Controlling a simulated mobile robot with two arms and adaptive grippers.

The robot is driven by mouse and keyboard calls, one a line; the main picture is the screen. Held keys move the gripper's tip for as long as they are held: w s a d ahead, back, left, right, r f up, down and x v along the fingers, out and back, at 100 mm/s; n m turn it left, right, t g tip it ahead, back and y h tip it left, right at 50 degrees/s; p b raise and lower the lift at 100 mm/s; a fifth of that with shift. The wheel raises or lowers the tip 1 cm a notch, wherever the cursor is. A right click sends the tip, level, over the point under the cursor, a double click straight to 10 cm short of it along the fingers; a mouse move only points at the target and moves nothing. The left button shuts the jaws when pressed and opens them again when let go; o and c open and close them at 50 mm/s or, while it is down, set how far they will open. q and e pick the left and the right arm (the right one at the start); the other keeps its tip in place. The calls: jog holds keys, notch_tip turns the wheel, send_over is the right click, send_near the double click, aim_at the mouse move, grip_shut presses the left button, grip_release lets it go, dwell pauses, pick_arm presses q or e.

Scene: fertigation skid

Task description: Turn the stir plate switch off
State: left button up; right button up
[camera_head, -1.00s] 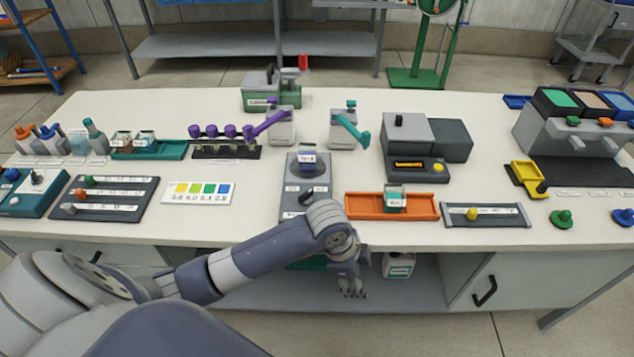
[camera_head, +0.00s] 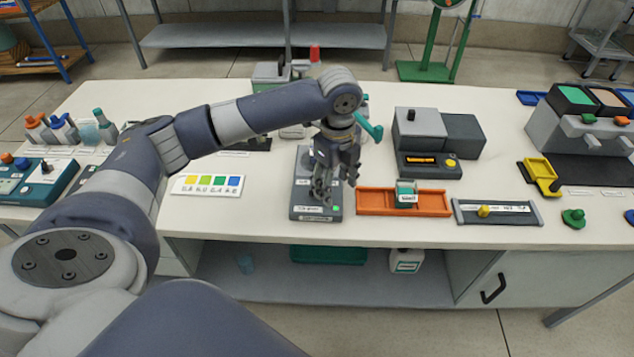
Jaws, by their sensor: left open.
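The grey stir plate (camera_head: 301,183) sits near the front edge of the bench, left of an orange tray. My left gripper (camera_head: 335,192) is open and points down over the front part of the stir plate. Its fingers cover much of the plate's right side. The plate's switch and the vessel on top are hidden behind the gripper, and I cannot tell whether the fingers touch the plate. My right gripper is out of view.
The orange tray (camera_head: 436,203) holds a small teal-and-white container (camera_head: 406,193). A grey box with a yellow knob (camera_head: 450,162) stands behind it. A colour card (camera_head: 207,192) lies to the left. My left arm hides part of the bench's left side.

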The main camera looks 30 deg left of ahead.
pick_arm(q)
jog(key=w+a+r, duration=0.1)
jog(key=a+r, duration=0.5)
notch_tip(320, 180, down, 11)
jog(key=shift+d+r, duration=0.1)
jog(key=shift+p, duration=0.3)
jog(key=c, duration=1.1)
